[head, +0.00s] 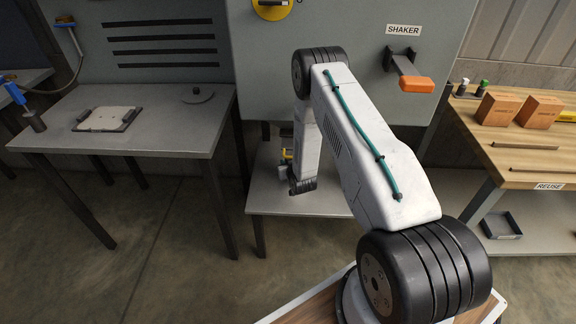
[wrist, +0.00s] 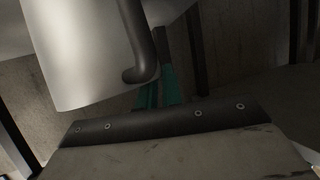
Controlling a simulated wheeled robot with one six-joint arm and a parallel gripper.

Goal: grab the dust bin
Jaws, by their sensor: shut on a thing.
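A pale metallic, rounded container with a dark curved handle, which looks like the dust bin (wrist: 80,50), fills the upper left of the wrist view and is cut off by the frame edge. It looks tilted. My gripper (wrist: 160,90) shows as two teal fingers beside the lower end of the handle. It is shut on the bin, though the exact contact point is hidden. In the head view the bin cannot be made out, and my arm hides most of the area around the wrist.
A grey table (head: 150,125) with a pale plate (head: 105,119) stands at left. A panel with an orange-handled shaker lever (head: 417,84) stands behind my arm. A wooden bench (head: 530,138) with two orange-brown boxes is at right; a dark tray (head: 500,226) lies on its lower shelf. Open floor lies at front left.

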